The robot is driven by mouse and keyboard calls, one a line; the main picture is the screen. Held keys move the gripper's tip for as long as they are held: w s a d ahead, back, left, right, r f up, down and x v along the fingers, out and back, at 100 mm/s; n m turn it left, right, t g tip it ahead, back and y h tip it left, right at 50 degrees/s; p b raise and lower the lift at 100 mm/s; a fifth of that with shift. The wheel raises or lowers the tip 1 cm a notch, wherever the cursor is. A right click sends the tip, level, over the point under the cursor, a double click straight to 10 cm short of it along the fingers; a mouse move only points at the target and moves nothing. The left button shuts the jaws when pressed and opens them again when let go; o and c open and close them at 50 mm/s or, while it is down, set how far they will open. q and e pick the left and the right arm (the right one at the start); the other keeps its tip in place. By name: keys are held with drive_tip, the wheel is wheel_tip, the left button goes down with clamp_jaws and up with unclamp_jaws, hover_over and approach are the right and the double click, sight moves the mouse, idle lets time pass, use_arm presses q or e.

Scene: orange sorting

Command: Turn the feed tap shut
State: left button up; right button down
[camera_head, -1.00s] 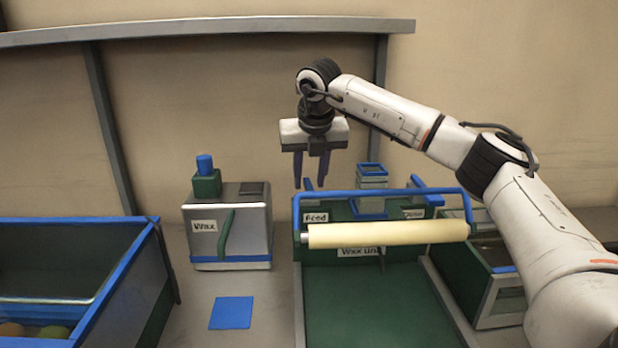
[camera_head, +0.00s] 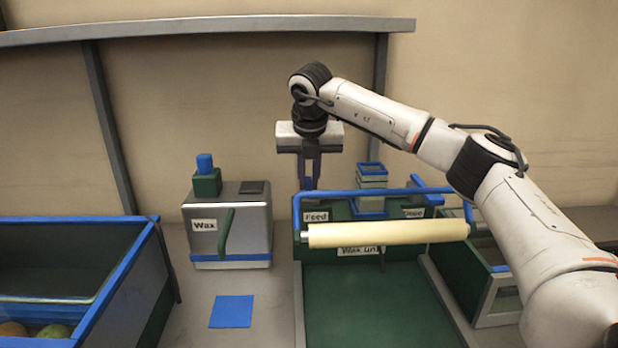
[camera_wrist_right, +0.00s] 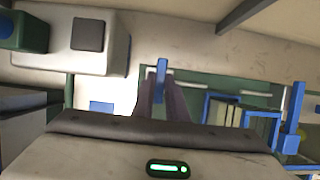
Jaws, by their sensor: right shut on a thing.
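The feed tap is a small blue lever behind the "Feed" label (camera_head: 316,217) on the green wax unit (camera_head: 370,300). In the right wrist view the blue tap lever (camera_wrist_right: 161,70) stands between the two dark fingers. My right gripper (camera_head: 309,182) points down at the back left of the wax unit, its fingers close together and shut on the tap. The fingers largely hide the lever in the head view. The right gripper also shows in the wrist view (camera_wrist_right: 161,88). My left gripper is not in view.
A cream roller (camera_head: 388,234) and a blue bar (camera_head: 390,192) cross the unit in front of the tap. A second blue lever (camera_head: 424,188) stands at the unit's right. A grey "Wax" box (camera_head: 244,226) stands left. A blue-rimmed bin (camera_head: 120,275) is farther left.

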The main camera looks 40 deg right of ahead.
drive_tip(key=c, duration=1.8)
unclamp_jaws()
drive_tip(key=shift+o, duration=0.2)
drive_tip(key=shift+r, duration=0.15)
drive_tip(key=v, duration=1)
drive_tip(key=shift+b, duration=0.4)
